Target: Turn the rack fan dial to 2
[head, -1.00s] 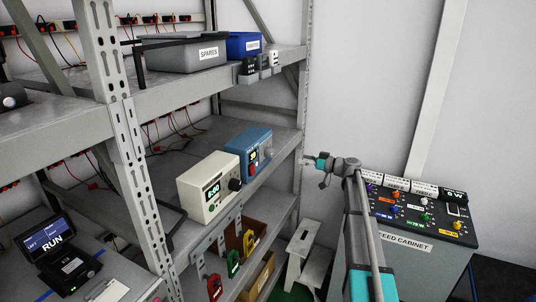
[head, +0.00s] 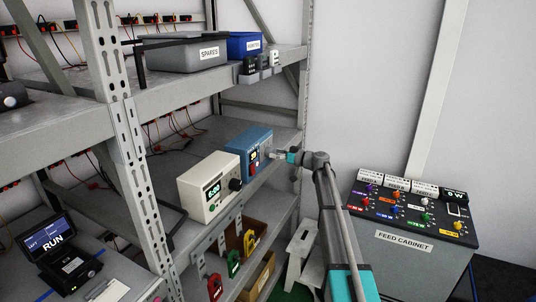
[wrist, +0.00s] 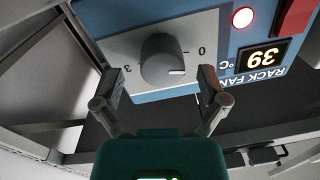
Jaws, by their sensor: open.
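The blue rack fan box (head: 247,146) stands on the middle shelf beside a cream unit. In the wrist view its panel appears upside down, with a dark grey dial (wrist: 160,58) on a light plate. The display (wrist: 263,57) reads 39 °C. My gripper (wrist: 161,84) is open, its fingers spread to either side of the dial, with no visible contact. In the head view my gripper (head: 279,154) is at the box's front.
A red light (wrist: 242,18) is lit and a red switch (wrist: 294,17) sits close by. The cream unit (head: 207,187) stands left of the box. The feed cabinet (head: 408,246) and a step stool (head: 302,245) are below right.

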